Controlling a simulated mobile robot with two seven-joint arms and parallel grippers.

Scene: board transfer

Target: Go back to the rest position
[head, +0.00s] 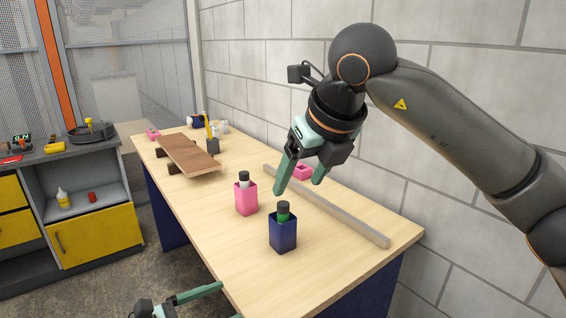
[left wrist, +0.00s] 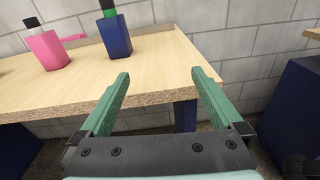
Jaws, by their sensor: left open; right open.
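My right gripper (head: 299,184) is open and empty above the workbench, with green fingers pointing down. It hangs behind the blue holder (head: 283,236), which has a dark-capped green bottle (head: 284,212) in it. My left gripper (head: 205,304) shows in part at the bottom edge of the head view, off the bench's near side. In the left wrist view the left gripper (left wrist: 160,82) is open, with nothing between its fingers. The blue holder (left wrist: 116,38) and pink holder (left wrist: 47,50) stand beyond it on the bench.
The wooden workbench (head: 240,276) runs along a block wall. On it are a pink holder (head: 246,199) with a dark-capped bottle, a brown board (head: 188,153) on supports, a long grey bar (head: 335,212) and a small pink block (head: 303,171). A grey cabinet (head: 95,197) stands left.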

